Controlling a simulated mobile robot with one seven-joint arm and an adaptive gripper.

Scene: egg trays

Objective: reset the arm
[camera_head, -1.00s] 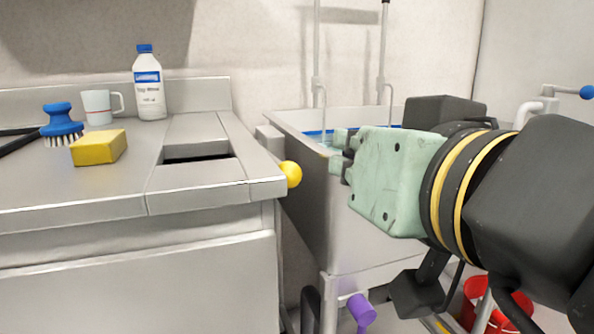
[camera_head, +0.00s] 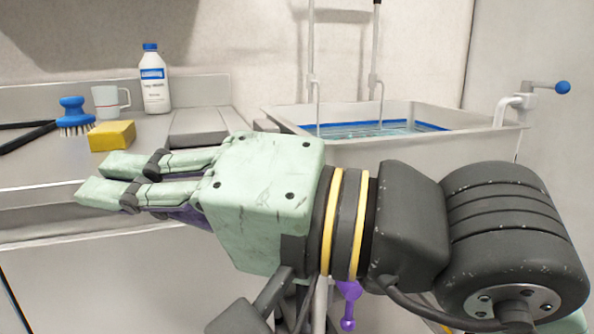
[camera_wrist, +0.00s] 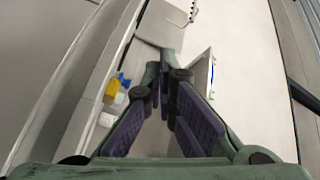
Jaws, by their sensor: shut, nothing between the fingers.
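My gripper (camera_head: 98,180) is pale green with dark pads and reaches across the middle of the head view, pointing left. It is in front of the steel counter (camera_head: 60,198) and covers part of its front edge. Its fingers are close together with nothing between them. In the wrist view the fingers (camera_wrist: 163,82) meet near the tips and hold nothing.
On the counter are a blue brush (camera_head: 73,116), a yellow sponge (camera_head: 112,135), a white mug (camera_head: 110,101) and a white bottle with a blue cap (camera_head: 154,82). A sink basin with water (camera_head: 440,140) stands behind my arm, with a blue-knobbed lever (camera_head: 562,88) at right.

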